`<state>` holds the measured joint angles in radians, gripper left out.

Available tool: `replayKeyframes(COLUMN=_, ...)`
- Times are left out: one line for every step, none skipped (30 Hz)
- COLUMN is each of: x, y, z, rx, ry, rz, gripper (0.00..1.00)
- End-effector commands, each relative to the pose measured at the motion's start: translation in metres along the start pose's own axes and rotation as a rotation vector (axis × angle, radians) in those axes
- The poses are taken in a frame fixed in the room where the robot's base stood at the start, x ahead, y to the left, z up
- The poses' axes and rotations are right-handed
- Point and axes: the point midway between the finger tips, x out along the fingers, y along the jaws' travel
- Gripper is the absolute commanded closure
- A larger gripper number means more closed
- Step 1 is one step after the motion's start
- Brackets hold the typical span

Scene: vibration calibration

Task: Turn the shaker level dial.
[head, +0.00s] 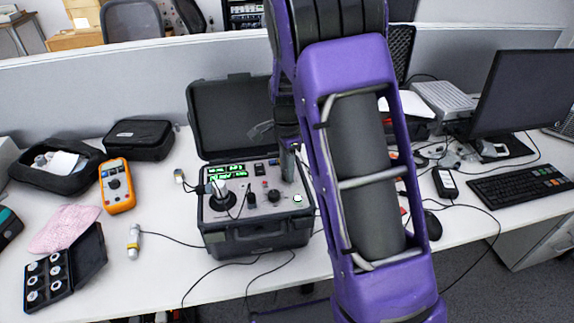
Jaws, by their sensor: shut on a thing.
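The shaker unit is an open black case (258,239) on the white desk, with its lid (228,112) raised. Its grey control panel (232,212) carries green displays, a black round shaker head (220,198) at the left and small black knobs (274,195) along the front. My gripper (288,168) points down at the right rear part of the panel, and my purple arm hides much of it. It is shut on the shaker level dial. The dial itself and the finger contact are hidden, so its setting cannot be read.
An orange multimeter (117,186), black pouches and an open small case (60,275) lie at the left. A monitor (522,95), keyboard (520,184) and mouse stand at the right. Thin cables hang over the desk's front edge. A grey partition (60,95) runs behind.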

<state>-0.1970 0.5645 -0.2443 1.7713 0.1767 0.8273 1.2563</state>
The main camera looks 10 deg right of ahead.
Motion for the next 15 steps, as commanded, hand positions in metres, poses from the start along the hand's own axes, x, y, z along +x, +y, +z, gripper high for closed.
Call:
replayKeyframes(x=-0.0015, y=-0.0001, z=0.0003, rx=0.024, ry=0.001, rz=0.0, gripper=1.0)
replayKeyframes(x=-0.0015, y=-0.0001, z=0.0003, rx=0.038, ry=0.001, rz=0.0, gripper=1.0)
replayKeyframes(x=-0.0014, y=-0.0002, z=0.0002, rx=0.056, ry=0.001, rz=0.0, gripper=1.0)
replayKeyframes(x=-0.0013, y=-0.0002, z=0.0001, rx=0.067, ry=0.001, rz=-0.001, gripper=1.0)
replayKeyframes(x=-0.0013, y=-0.0002, z=0.0, rx=0.079, ry=0.001, rz=-0.001, gripper=1.0)
replayKeyframes(x=-0.0012, y=-0.0002, z=-0.0002, rx=0.092, ry=0.001, rz=-0.001, gripper=1.0)
replayKeyframes(x=-0.0011, y=-0.0003, z=-0.0002, rx=0.1, ry=0.001, rz=-0.001, gripper=1.0)
replayKeyframes(x=-0.001, y=-0.0003, z=-0.0003, rx=0.108, ry=0.0, rz=-0.002, gripper=1.0)
replayKeyframes(x=-0.0009, y=-0.0003, z=-0.0002, rx=0.116, ry=0.0, rz=-0.002, gripper=1.0)
replayKeyframes(x=-0.0009, y=-0.0003, z=-0.0002, rx=0.121, ry=0.0, rz=-0.002, gripper=1.0)
replayKeyframes(x=-0.0008, y=-0.0004, z=-0.0002, rx=0.126, ry=0.0, rz=-0.002, gripper=1.0)
replayKeyframes(x=-0.0007, y=-0.0004, z=-0.0002, rx=0.13, ry=0.0, rz=-0.002, gripper=1.0)
replayKeyframes(x=-0.0006, y=-0.0004, z=-0.0002, rx=0.132, ry=0.0, rz=-0.002, gripper=1.0)
replayKeyframes(x=-0.0006, y=-0.0004, z=-0.0002, rx=0.134, ry=0.0, rz=-0.002, gripper=1.0)
replayKeyframes(x=-0.0005, y=-0.0004, z=-0.0001, rx=0.136, ry=0.0, rz=-0.002, gripper=1.0)
